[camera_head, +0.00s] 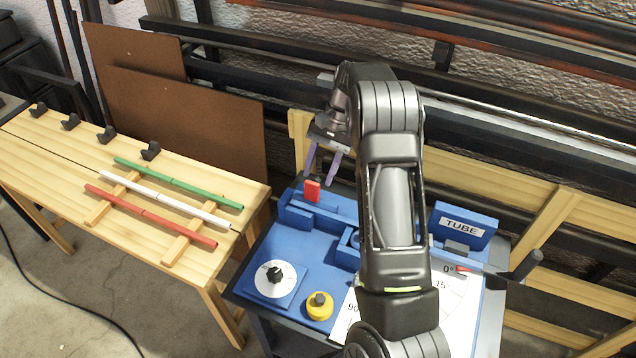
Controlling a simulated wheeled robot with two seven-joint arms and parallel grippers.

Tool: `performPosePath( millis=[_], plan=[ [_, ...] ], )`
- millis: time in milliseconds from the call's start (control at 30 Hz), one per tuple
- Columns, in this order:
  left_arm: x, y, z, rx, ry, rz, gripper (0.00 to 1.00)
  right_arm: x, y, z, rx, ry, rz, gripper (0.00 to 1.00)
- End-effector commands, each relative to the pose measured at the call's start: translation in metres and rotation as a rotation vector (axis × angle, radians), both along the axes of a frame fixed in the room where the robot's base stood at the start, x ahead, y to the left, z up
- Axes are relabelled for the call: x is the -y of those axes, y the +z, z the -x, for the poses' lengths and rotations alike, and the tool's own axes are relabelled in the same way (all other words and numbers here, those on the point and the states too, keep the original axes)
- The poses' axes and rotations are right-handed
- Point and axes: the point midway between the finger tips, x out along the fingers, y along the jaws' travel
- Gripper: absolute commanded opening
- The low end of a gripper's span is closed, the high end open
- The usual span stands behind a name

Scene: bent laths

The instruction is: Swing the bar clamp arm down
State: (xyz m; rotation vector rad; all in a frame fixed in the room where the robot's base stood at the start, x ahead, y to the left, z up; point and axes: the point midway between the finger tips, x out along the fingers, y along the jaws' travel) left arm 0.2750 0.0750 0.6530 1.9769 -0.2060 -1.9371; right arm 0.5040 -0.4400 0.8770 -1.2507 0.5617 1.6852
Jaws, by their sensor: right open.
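My right gripper (322,162) is open, its two purple fingers pointing down and apart, with nothing between them. It hangs above a small upright red piece (312,190) at the back left of the blue bending bench (312,245). This red piece looks like the tip of the bar clamp arm, standing up at a blue block (298,217). A small gap seems to show between the fingertips and the red piece. My right arm hides the bench's middle, so the rest of the clamp cannot be made out. My left gripper is out of view.
Left, a wooden table (150,225) holds green, white and red laths. Brown boards (185,125) stand behind.

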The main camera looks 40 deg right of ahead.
Motion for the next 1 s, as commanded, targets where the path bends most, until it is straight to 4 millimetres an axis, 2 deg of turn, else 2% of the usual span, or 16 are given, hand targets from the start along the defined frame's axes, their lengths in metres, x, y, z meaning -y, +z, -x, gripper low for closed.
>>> performPosePath(
  millis=[33,200,467,1000],
  plan=[
    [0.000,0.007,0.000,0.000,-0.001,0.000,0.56,-0.003,-0.001,0.001,-0.003,0.000,-0.003,0.45],
    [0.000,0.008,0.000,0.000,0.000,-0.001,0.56,-0.007,-0.012,0.002,-0.003,-0.001,-0.001,0.45],
    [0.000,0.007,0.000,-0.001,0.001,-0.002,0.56,-0.007,-0.013,0.001,-0.001,-0.001,-0.001,0.44],
    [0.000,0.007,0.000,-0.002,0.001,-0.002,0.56,-0.007,-0.013,0.001,-0.002,0.000,0.000,0.00]
  ],
)
